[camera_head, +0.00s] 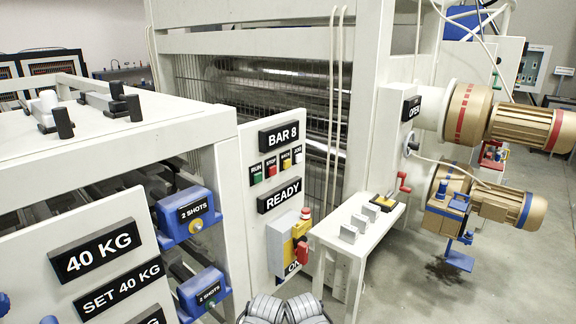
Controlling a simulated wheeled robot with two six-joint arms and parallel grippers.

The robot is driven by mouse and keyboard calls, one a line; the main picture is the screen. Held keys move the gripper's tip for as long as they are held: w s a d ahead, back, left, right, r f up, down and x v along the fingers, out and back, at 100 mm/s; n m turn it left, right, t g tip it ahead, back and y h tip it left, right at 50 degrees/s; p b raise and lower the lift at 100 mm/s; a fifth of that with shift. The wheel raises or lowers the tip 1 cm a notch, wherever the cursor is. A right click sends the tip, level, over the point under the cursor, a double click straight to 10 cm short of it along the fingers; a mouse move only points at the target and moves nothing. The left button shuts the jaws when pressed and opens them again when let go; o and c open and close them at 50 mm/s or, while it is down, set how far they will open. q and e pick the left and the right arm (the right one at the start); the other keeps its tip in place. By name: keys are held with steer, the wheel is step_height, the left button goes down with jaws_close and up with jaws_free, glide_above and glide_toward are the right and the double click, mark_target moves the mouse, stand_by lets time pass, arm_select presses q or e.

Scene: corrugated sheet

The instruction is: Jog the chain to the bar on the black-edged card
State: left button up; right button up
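A white control panel (256,215) bears a black "BAR 8" sign (278,138) and a black "READY" sign (279,195). Between them sit a green RUN button (256,178), a red STOP button (271,171), a yellow button (287,163) labelled apparently BACK and a white JOG button (298,158). Small grey upright plates (349,233) and a yellow-and-black piece (384,203) stand on the shelf; I cannot tell which is the black-edged card. The chain is not clearly visible. My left gripper (262,310) and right gripper (306,309) show partly at the bottom edge, apart from the panel; their fingertips are unclear.
A yellow-grey switch box (283,240) with red parts projects below the READY sign. The narrow white shelf (345,210) juts out right of it. Tan motors (505,125) stand right. Open floor lies lower right.

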steer(key=shift+c, duration=0.3)
jaws_close()
stand_by(1.3)
